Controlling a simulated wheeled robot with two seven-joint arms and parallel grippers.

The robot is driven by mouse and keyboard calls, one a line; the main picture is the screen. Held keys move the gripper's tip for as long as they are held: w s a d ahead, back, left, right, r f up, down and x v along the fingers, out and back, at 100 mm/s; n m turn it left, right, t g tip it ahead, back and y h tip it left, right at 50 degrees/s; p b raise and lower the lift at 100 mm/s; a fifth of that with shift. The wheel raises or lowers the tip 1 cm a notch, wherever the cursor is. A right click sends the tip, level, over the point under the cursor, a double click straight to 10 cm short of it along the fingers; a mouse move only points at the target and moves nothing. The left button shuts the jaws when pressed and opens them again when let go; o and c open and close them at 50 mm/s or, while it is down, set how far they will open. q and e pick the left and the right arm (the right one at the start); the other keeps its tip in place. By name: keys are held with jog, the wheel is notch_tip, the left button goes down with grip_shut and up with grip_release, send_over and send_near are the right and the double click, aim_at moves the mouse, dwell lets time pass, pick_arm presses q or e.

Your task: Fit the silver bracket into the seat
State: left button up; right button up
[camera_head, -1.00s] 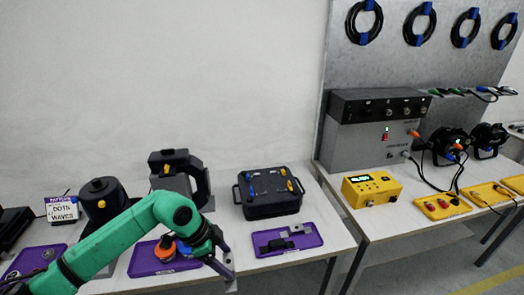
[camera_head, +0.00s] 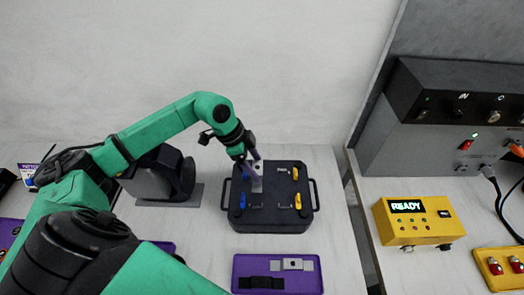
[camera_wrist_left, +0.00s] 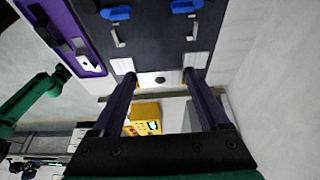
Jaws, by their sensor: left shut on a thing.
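My left gripper (camera_head: 254,172) is shut on a silver bracket (camera_head: 257,183), held upright over the middle of the black case (camera_head: 270,220). In the left wrist view the bracket (camera_wrist_left: 158,79) spans between the two fingertips (camera_wrist_left: 160,78), with a dark hole at its centre. I cannot tell whether the bracket touches the case. The case top has blue and orange levers and small metal clips. The seat cannot be made out clearly; the gripper and bracket cover part of the top. My right gripper does not show.
A purple tray (camera_head: 238,272) in front of the case holds another silver piece (camera_head: 292,265) and a black piece (camera_head: 262,282). A dark machine (camera_head: 158,178) stands left of the case. A yellow box (camera_head: 418,221) reading READY is on the right table, across a gap.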

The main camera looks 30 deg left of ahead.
pick_arm(q)
jog(key=shift+s+f+b, duration=0.75)
jog(key=shift+f+b, duration=0.6)
jog(key=shift+f, duration=0.1)
jog(key=f+b, duration=0.1)
jog(key=w+f+b, duration=0.1)
jog(key=f, duration=0.1)
jog(key=shift+w, duration=0.1)
jog(key=shift+s, duration=0.25)
jog(key=shift+w, duration=0.1)
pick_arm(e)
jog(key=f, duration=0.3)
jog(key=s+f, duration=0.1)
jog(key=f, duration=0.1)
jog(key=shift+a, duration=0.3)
pick_arm(q)
jog(key=shift+a, duration=0.1)
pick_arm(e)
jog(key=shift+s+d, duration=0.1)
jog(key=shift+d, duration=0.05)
